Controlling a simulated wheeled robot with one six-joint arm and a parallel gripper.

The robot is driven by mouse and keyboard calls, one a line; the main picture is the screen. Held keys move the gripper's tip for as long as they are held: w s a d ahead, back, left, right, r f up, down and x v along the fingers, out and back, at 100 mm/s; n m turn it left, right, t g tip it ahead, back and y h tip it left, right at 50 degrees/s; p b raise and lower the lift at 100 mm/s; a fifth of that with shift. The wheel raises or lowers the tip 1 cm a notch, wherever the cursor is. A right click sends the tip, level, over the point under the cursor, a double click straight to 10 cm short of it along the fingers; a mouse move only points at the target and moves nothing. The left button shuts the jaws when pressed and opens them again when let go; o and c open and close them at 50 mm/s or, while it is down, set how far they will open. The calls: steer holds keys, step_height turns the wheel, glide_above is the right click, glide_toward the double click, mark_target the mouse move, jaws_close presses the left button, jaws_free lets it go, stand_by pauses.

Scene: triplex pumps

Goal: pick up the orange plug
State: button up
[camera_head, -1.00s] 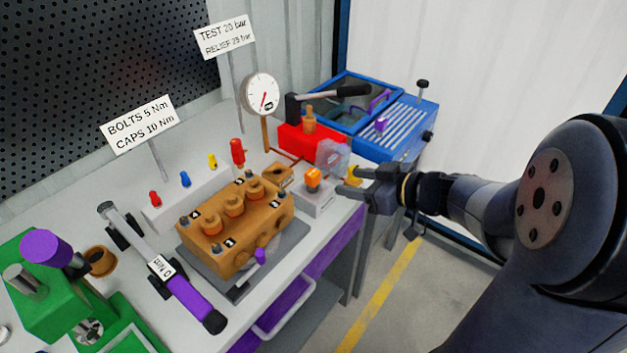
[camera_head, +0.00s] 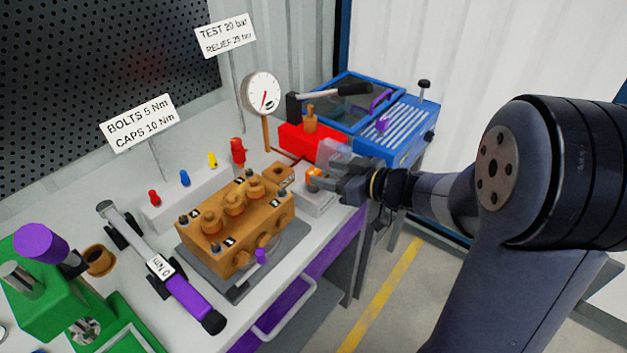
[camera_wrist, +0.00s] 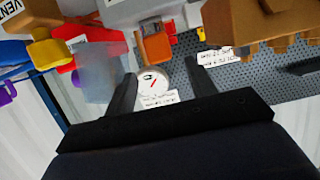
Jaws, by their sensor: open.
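The orange plug (camera_head: 315,174) stands on a small pale block (camera_head: 318,203) at the right edge of the bench, partly hidden by my gripper in the head view. In the wrist view the orange plug (camera_wrist: 155,46) appears upside down near the top, between and beyond my fingers. My gripper (camera_head: 328,177) is open, with its fingers level at the plug in the head view. The fingers also show in the wrist view (camera_wrist: 183,90). I cannot tell whether the fingers touch the plug.
A brown pump block (camera_head: 235,225) stands left of the plug. A clear guard (camera_head: 334,152) and red base (camera_head: 300,136) are just behind my gripper. A pressure gauge (camera_head: 261,92) and blue case (camera_head: 395,125) stand farther back. The floor right of the bench is open.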

mark_target(319, 174)
steer(key=x, duration=0.2)
steer(key=f+x, duration=0.1)
steer(key=x, duration=0.2)
steer(key=shift+s+b, duration=0.15)
steer(key=shift+b, duration=0.25)
steer(key=shift+c, duration=0.3)
jaws_close()
